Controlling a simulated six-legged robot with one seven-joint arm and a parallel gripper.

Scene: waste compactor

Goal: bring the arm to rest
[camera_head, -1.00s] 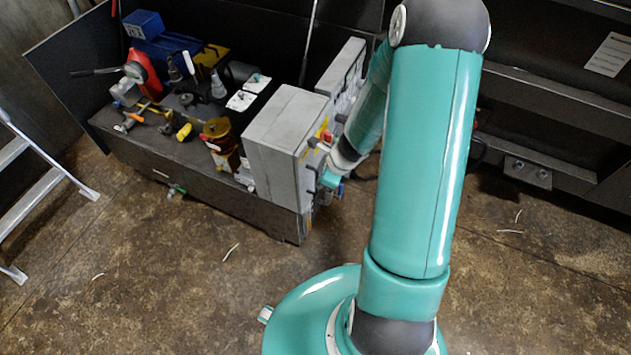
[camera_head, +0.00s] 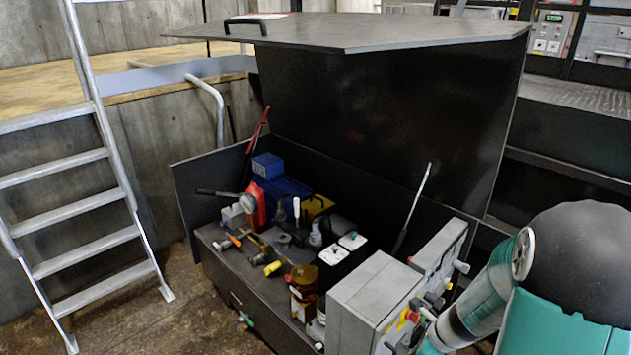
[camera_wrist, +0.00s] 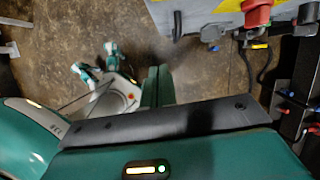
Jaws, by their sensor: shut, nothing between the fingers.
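My gripper (camera_wrist: 158,84) shows in the wrist view as two green fingers side by side, shut with nothing between them, above the brown floor. In the head view my arm (camera_head: 560,325) fills the lower right corner, its forearm bent down beside the grey control box (camera_head: 372,302). The fingers cannot be made out there. In the wrist view a red knob (camera_wrist: 258,12) on a grey box is at the upper right, apart from the fingers.
A black open chest (camera_head: 240,295) holds tools, a blue box (camera_head: 283,189) and a red item (camera_head: 255,204). Its raised lid (camera_head: 390,34) spans the top. A metal ladder (camera_head: 85,208) stands left. Bare floor (camera_head: 165,325) lies between ladder and chest.

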